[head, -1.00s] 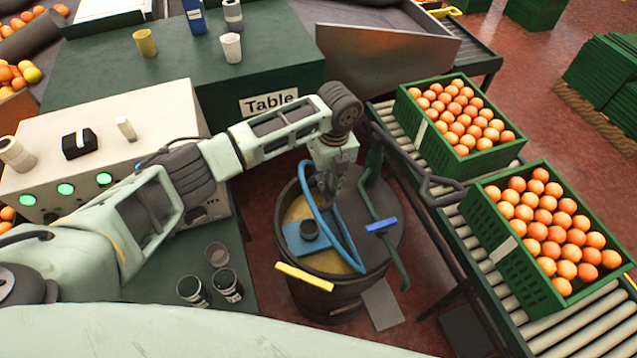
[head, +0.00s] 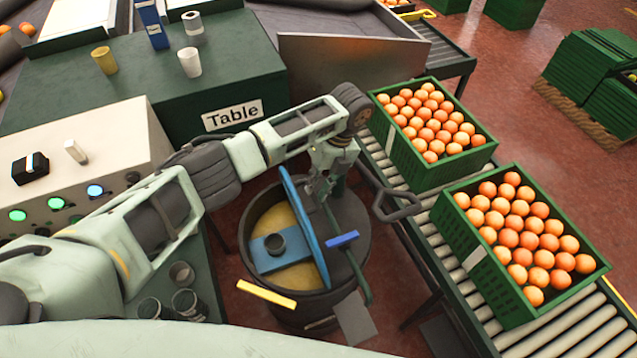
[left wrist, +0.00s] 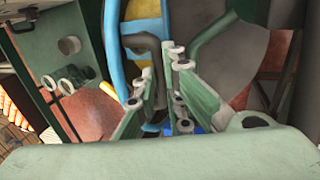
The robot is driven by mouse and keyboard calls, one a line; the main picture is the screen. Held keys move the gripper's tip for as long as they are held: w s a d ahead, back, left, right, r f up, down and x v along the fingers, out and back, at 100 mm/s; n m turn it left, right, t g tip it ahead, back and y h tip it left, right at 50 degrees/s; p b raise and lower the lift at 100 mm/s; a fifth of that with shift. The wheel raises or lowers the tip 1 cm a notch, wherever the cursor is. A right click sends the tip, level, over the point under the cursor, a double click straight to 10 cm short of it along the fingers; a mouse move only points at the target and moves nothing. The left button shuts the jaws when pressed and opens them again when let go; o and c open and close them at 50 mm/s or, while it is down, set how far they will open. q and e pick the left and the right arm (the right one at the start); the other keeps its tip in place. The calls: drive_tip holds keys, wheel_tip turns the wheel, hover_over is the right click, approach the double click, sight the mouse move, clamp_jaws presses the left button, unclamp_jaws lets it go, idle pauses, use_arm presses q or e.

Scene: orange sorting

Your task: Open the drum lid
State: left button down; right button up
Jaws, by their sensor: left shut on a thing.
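The dark drum (head: 305,305) stands in the middle of the head view. Its left part is open and shows a yellowish inside. The lid's blue rim (head: 306,240) stands up steeply across the drum, almost edge-on. My left gripper (head: 320,188) is at the far upper part of this rim, on its right side. In the left wrist view my left gripper (left wrist: 165,70) is shut on a dark grey bent handle (left wrist: 146,42) beside the blue rim (left wrist: 115,60). The exact grip is partly hidden by the fingers. My right gripper is in neither view.
A blue plate with a dark cup (head: 275,243) sits at the drum's open part. A green pipe with a blue lever (head: 342,239) rises at its right. Crates of oranges (head: 525,245) stand on the roller conveyor to the right. A control box (head: 95,165) is left.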

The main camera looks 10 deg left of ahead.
use_arm(q)
drive_tip(key=shift+s+a+f, duration=0.25)
drive_tip(key=shift+s+f, duration=0.1)
drive_tip(key=shift+f, duration=0.15)
drive_tip(key=shift+s+a+f, duration=0.25)
drive_tip(key=shift+s+f, duration=0.05)
drive_tip(key=shift+f, duration=0.2)
drive_tip(key=c, duration=2.3)
unclamp_jaws()
drive_tip(key=shift+o, duration=1)
drive_tip(key=shift+a, duration=0.1)
drive_tip(key=o, duration=0.3)
drive_tip(key=shift+w+a+f, duration=0.15)
drive_tip(key=shift+w, duration=0.3)
drive_tip(key=shift+r, duration=0.2)
drive_tip(key=shift+s+d+r, duration=0.1)
drive_tip(key=shift+d+r, duration=0.05)
drive_tip(key=shift+d, duration=0.15)
drive_tip(key=v, duration=1.2)
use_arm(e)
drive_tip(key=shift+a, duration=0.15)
